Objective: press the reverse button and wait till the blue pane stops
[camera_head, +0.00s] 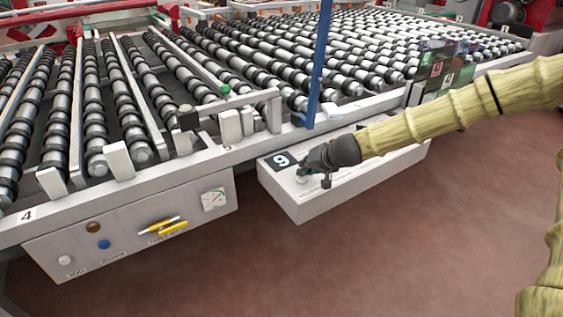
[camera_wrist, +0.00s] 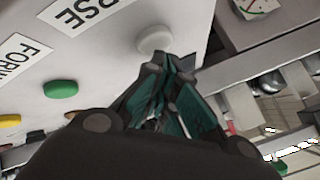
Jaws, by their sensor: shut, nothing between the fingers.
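The blue pane (camera_head: 320,62) stands edge-on as a thin upright blue strip at the front of the roller bed. The white control box (camera_head: 345,183) marked 9 sits below it. In the wrist view, a white round button (camera_wrist: 155,39) lies beside a partly cut-off label ending in "RSE" (camera_wrist: 88,12). My gripper (camera_wrist: 170,62) is shut and empty, its fingertips at the lower right edge of that button. In the head view my gripper (camera_head: 304,172) is over the left end of the box. I cannot tell whether it touches the button.
A green button (camera_wrist: 61,88) beside a "FORW" label and a yellow button (camera_wrist: 10,121) lie on the same box. A front panel (camera_head: 130,235) with yellow handles and a gauge (camera_head: 214,198) is at left. Rollers fill the back; the floor (camera_head: 370,250) in front is clear.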

